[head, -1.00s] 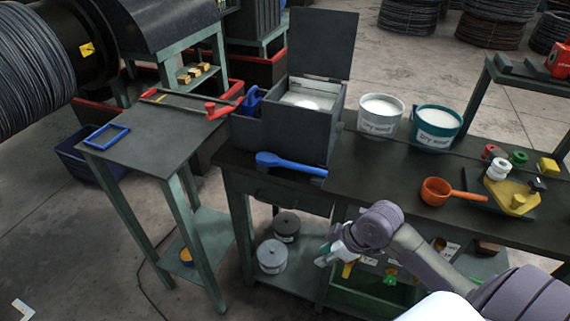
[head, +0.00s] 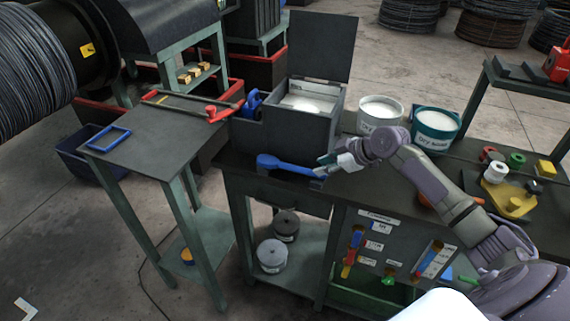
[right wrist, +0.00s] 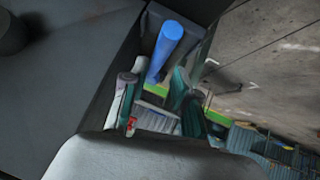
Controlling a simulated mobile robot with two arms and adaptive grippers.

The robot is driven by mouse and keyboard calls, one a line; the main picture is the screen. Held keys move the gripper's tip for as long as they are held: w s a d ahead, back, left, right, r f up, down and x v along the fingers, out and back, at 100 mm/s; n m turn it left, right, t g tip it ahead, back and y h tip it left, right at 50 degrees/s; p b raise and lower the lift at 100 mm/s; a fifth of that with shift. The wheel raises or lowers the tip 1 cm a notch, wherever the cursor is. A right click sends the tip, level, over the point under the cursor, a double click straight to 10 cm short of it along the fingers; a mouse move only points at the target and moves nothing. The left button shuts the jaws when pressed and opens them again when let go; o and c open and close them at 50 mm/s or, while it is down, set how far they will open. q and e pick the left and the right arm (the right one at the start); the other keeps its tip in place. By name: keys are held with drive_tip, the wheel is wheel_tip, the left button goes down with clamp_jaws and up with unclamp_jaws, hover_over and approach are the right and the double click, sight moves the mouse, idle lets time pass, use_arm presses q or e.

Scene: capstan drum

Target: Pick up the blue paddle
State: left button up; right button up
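The blue paddle (head: 288,166) lies on the dark bench top in front of the grey box, its broad end to the left and its handle pointing right. My right gripper (head: 322,168) is at the handle's right end. In the right wrist view, the blue handle (right wrist: 164,50) points in between the tips of my right gripper (right wrist: 152,88). The fingers stand apart on either side and look open. I cannot tell whether they touch the handle. My left gripper is not in view.
The grey box (head: 300,132) with raised lid stands just behind the paddle. A white bucket (head: 380,110) and a teal bucket (head: 436,130) stand right of it. A side table (head: 160,140) is at the left. An orange ladle is mostly hidden behind my right arm.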

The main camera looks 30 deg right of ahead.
sight(310, 170)
drive_tip(key=shift+w+a+f+p, duration=0.25)
drive_tip(key=shift+w+a+p, duration=0.05)
drive_tip(key=shift+w+p, duration=0.15)
drive_tip(key=p+x, duration=0.1)
drive_tip(key=x, duration=0.2)
drive_tip(key=shift+w+a+f, duration=0.1)
drive_tip(key=shift+w+f, duration=0.1)
drive_tip(key=shift+f, duration=0.1)
drive_tip(key=shift+w+a+f, duration=0.1)
drive_tip(key=shift+w+f, duration=0.05)
drive_tip(key=shift+f, duration=0.15)
clamp_jaws()
